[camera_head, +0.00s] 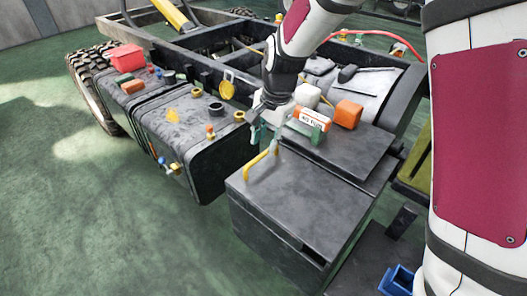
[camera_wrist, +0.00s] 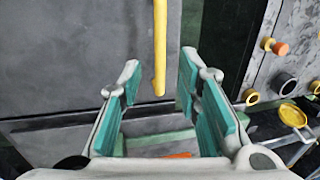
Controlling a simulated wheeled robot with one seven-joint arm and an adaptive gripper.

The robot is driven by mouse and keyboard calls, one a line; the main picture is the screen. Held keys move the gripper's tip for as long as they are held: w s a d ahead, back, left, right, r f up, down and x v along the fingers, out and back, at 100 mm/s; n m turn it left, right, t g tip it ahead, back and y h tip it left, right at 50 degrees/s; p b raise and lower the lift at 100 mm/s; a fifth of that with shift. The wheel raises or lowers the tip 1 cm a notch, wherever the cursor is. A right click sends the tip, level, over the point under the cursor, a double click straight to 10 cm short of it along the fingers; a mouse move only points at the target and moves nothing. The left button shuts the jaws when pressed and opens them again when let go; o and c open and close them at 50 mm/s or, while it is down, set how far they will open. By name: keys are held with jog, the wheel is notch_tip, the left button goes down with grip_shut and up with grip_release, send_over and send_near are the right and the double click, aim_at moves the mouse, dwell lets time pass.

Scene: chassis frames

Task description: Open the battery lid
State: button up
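The battery box is a dark grey box in the front middle of the head view, and its flat lid (camera_head: 305,200) lies level on top. A yellow bar handle (camera_head: 261,168) stands on the lid's left part. The lid (camera_wrist: 85,60) and handle (camera_wrist: 160,45) also show in the wrist view. My gripper (camera_head: 257,140) is just above the handle's far end. In the wrist view my gripper (camera_wrist: 160,80) has its teal fingers apart, with the handle lined up between them and clear space on both sides. Its depth between the fingertips is hard to tell.
An orange block (camera_head: 348,114) and an orange-and-white box (camera_head: 310,121) sit behind the lid. A dark tank (camera_head: 195,130) with small caps stands to the left, with a red container (camera_head: 126,58) beyond. Green floor (camera_head: 90,220) is free at front left.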

aim_at(263, 154)
jog(key=shift+w+a+f+b, duration=0.15)
jog(key=shift+f+b, duration=0.05)
jog(key=shift+f, duration=0.95)
jog(key=shift+w+a+f+b, duration=0.15)
jog(key=shift+f+b, duration=0.05)
jog(key=shift+f, duration=0.9)
grip_shut()
